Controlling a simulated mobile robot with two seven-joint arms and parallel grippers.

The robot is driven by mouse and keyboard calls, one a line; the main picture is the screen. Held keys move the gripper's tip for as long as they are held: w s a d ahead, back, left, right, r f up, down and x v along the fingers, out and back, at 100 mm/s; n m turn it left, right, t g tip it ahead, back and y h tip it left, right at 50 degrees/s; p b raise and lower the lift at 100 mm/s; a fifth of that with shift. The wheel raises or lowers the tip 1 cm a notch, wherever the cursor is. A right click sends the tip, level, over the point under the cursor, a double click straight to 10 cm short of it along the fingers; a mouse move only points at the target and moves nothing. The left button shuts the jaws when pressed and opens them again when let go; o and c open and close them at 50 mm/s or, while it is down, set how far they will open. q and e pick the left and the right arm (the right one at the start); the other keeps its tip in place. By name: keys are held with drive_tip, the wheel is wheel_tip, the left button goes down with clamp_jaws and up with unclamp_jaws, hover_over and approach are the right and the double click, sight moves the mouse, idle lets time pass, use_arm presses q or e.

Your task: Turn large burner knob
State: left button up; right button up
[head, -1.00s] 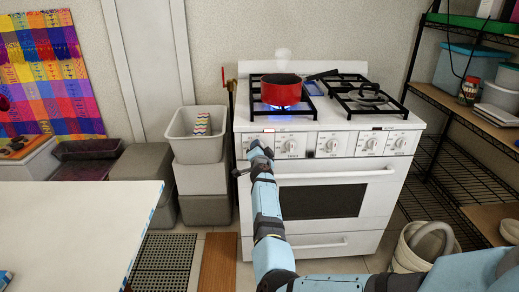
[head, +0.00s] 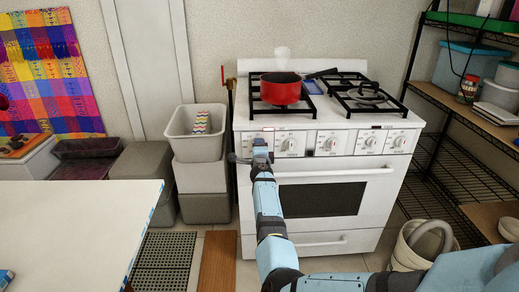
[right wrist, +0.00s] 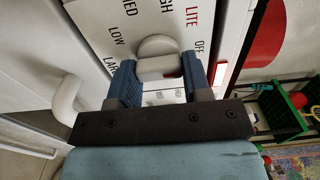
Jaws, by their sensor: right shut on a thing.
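The white stove (head: 330,190) stands against the wall, with a row of knobs along its front panel. My right gripper (head: 259,150) is at the leftmost part of that panel and hides the knob there in the head view. In the right wrist view the large burner knob (right wrist: 157,46) is white, with OFF, LITE, MED and LOW printed around it. My right gripper (right wrist: 161,68) has its blue fingers on either side of the knob's grip and is shut on it. A red pot (head: 281,89) sits on the left burner, with no flame visible under it. My left gripper is not in view.
The oven door handle (head: 335,173) runs just below the panel. Stacked grey bins (head: 197,150) stand left of the stove, and a wire shelf (head: 465,170) stands at the right. A white table (head: 75,225) fills the lower left.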

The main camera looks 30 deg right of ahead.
drive_tip(key=shift+r, duration=0.15)
idle(0.3)
drive_tip(key=o, duration=0.9)
drive_tip(key=shift+a+f, duration=0.1)
drive_tip(key=shift+f, duration=0.1)
